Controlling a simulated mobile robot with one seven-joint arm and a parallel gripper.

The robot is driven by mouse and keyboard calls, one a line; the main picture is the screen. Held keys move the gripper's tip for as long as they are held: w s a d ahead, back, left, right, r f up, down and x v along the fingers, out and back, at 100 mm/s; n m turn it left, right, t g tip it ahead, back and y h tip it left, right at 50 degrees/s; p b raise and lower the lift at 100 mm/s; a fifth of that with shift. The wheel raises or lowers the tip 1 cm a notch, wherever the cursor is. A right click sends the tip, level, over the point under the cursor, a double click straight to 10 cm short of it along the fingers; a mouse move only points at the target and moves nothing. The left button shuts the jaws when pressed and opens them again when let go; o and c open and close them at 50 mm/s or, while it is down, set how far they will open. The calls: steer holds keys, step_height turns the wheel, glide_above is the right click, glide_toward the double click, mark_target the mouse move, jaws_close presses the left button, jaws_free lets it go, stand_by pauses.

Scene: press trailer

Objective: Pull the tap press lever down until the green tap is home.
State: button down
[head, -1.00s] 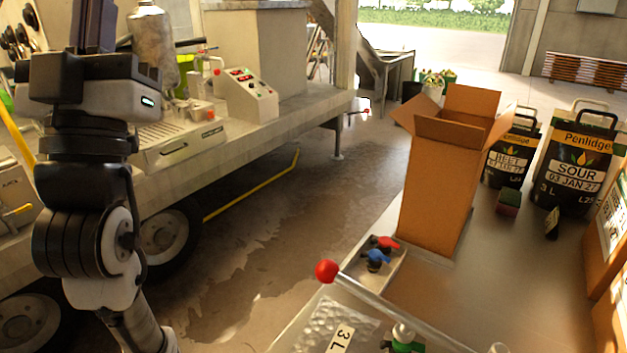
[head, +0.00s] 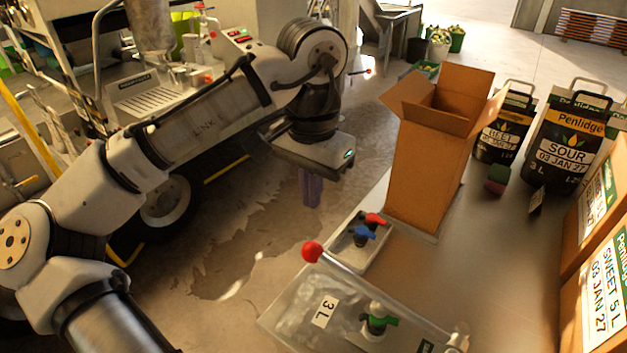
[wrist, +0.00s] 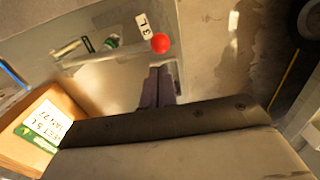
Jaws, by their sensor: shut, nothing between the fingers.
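The tap press lever (head: 349,274) is a pale bar with a red ball knob (head: 312,252) at its left end, slanting over the press at the bottom of the head view. The green tap (head: 379,322) sits below the lever on the press, beside a clear bag labelled 3 L (head: 325,311). My gripper (head: 311,204) is shut and empty, pointing down, apart from the knob and above and behind it in the head view. In the wrist view, the red knob (wrist: 160,43) shows just beyond the shut fingers (wrist: 158,72), and the green tap (wrist: 109,43) is to its left.
A tray (head: 341,258) with a red and a blue tap lies just behind the lever. A tall open carton (head: 425,165) stands behind it. Black pouches (head: 563,145) and boxes (head: 606,270) line the right.

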glide_above(311, 244)
steer(key=shift+d+f, duration=0.1)
steer(key=shift+f, duration=3.05)
steer(key=shift+f+b, duration=2.7)
steer(key=shift+b, duration=0.15)
steer(key=shift+f+b, duration=0.55)
steer(key=shift+f, duration=0.6)
steer(key=shift+r, duration=0.1)
step_height(311, 244, up, 8)
steer(key=p, duration=0.7)
steer(key=shift+f, duration=0.2)
steer(key=shift+r, duration=1.2)
